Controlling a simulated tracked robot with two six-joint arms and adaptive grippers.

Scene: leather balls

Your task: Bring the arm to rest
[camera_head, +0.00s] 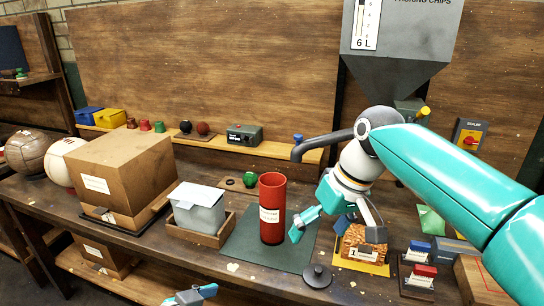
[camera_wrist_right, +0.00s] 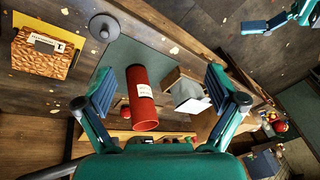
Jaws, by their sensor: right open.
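My right gripper (camera_head: 325,227) is open and empty, pointing down above the bench. In the head view it shows just right of a red cylinder (camera_head: 271,215) with a white label, which stands upright on a dark green mat (camera_head: 240,246). In the right wrist view the open fingers (camera_wrist_right: 160,88) frame the red cylinder (camera_wrist_right: 143,98), which appears beyond them, not gripped. My left gripper (camera_head: 190,296) shows only partly at the bottom edge of the head view. Part of it also shows at the wrist view's top right (camera_wrist_right: 275,22); its opening is unclear.
A brown box (camera_head: 125,165), a lidded grey container (camera_head: 200,212) in a wooden tray and leather balls (camera_head: 28,153) stand left. A black knobbed disc (camera_head: 317,277) lies before the mat. A block of brown chips (camera_head: 358,245) on yellow and small stamps (camera_head: 420,270) stand right. A hopper (camera_head: 400,45) hangs behind.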

